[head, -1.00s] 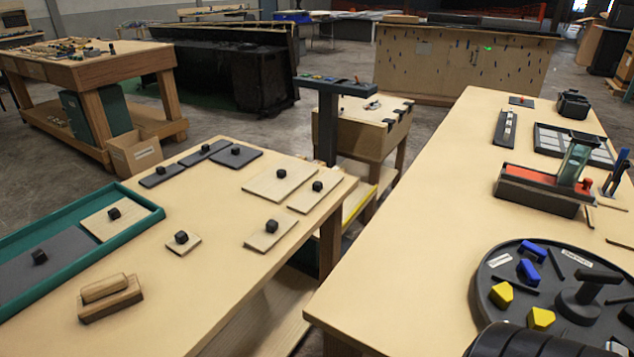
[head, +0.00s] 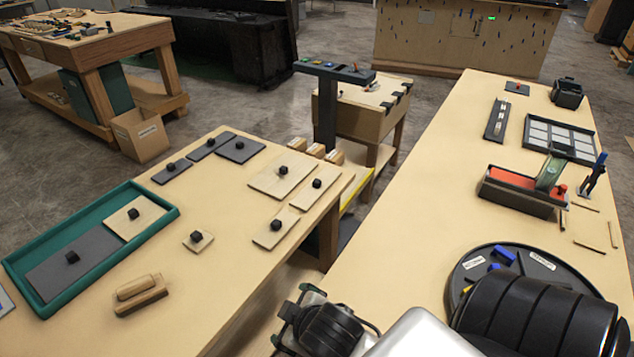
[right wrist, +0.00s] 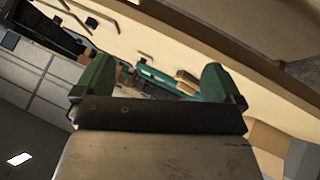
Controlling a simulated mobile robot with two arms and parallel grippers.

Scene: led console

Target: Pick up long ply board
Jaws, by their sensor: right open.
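Several light ply boards with black knobs lie on the left table. I cannot tell for sure which the task calls the long ply board. My right gripper (head: 289,314) is low in the head view, in front of the boards and right of the left table's near part. In the right wrist view its green fingers (right wrist: 153,84) are apart with nothing between them. My left gripper is not in view.
A teal tray (head: 165,216) holds a grey board and a ply board. A small ply piece (head: 205,245) and a wooden block with a handle (head: 140,304) lie nearby. Grey boards (head: 240,157) lie at the back. The right table (head: 400,230) stands across a gap.

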